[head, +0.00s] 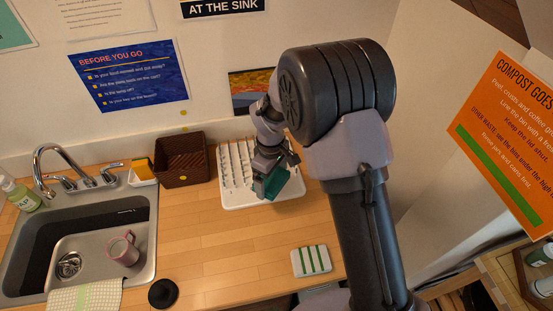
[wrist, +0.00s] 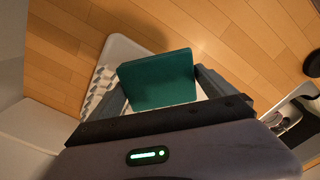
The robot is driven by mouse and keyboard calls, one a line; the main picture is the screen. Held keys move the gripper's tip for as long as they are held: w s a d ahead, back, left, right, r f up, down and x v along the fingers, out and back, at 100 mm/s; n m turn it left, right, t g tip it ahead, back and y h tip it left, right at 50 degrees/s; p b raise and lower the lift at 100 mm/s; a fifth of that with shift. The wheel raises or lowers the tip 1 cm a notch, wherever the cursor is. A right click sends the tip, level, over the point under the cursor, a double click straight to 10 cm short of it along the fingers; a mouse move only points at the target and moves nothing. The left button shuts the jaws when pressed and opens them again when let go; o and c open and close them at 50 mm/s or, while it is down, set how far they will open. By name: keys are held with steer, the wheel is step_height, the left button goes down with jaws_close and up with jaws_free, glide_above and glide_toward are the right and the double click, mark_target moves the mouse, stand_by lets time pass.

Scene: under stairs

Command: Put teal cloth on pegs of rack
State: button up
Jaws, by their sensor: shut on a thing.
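The teal cloth (head: 276,183) is a flat, folded rectangle. My gripper (head: 272,170) is shut on it and holds it over the front right part of the white peg rack (head: 236,190). In the wrist view the teal cloth (wrist: 157,80) stands between the two fingers of my gripper (wrist: 158,88), and the rack (wrist: 118,52) shows behind it and to its left. The rack's pegs stand in rows, partly hidden by my arm. I cannot tell whether the cloth touches the pegs.
A brown basket (head: 181,160) stands left of the rack. The sink (head: 85,245) with a pink mug (head: 123,250) is further left. A striped white-and-green cloth (head: 311,261) and a dark round thing (head: 163,293) lie on the counter. The counter's middle is clear.

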steer(key=w+d, duration=0.1)
steer(key=w, duration=0.1)
steer(key=w+d, duration=0.1)
steer(key=w, duration=0.2)
steer(key=w+f, duration=0.1)
steer(key=w, duration=0.2)
steer(key=shift+d, duration=0.4)
steer(key=shift+f, duration=1.7)
steer(key=shift+f, duration=0.1)
steer(key=o, duration=0.9)
steer(key=shift+o, duration=0.2)
